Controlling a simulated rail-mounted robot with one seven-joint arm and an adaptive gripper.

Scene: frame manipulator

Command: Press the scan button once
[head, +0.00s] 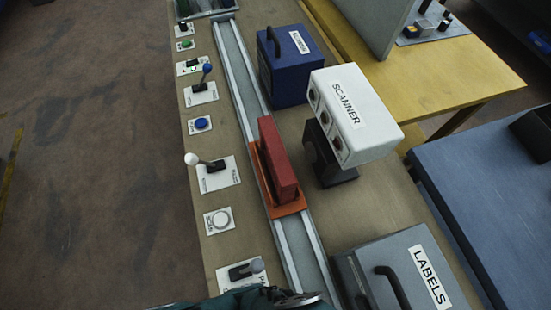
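Several controls stand in a row along the left edge of the bench. A round white button (220,220) sits on a white plate in the near part of the row; its small lettering is too blurred to read surely. A blue button (202,123) and a green button (186,43) sit farther up the row. I cannot tell for sure which one is the scan button. A white box marked SCANNER (372,128) stands right of the rail. A dark green part at the bottom edge seems to be my arm. My gripper's fingers are not visible.
A red block (276,160) stands in an orange carrier (290,210) on the metal rail (237,60). Levers with white (191,159), blue (207,68) and grey (257,266) knobs flank the buttons. A blue box (290,75) and a grey LABELS box (385,260) stand right of the rail.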

